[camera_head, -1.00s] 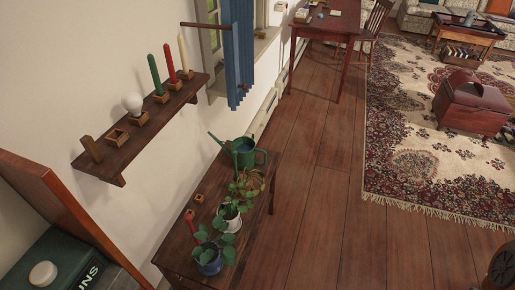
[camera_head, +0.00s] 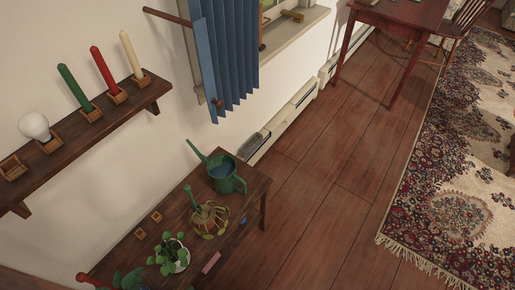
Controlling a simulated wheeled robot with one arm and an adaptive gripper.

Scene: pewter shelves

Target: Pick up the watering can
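The green watering can (camera_head: 224,175) stands upright near the far end of a dark wooden side table (camera_head: 187,205) against the wall. Its spout points up and left towards the wall, and its handle is on the right. A potted plant in an orange-brown pot (camera_head: 208,215) stands just in front of it. My gripper is not in view.
A leafy plant in a white pot (camera_head: 172,257) and small wooden blocks (camera_head: 148,225) share the table. A wall shelf (camera_head: 85,127) with candles and a bulb juts out above left. A blue curtain (camera_head: 226,60) hangs behind. Wooden floor (camera_head: 310,190) to the right is clear.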

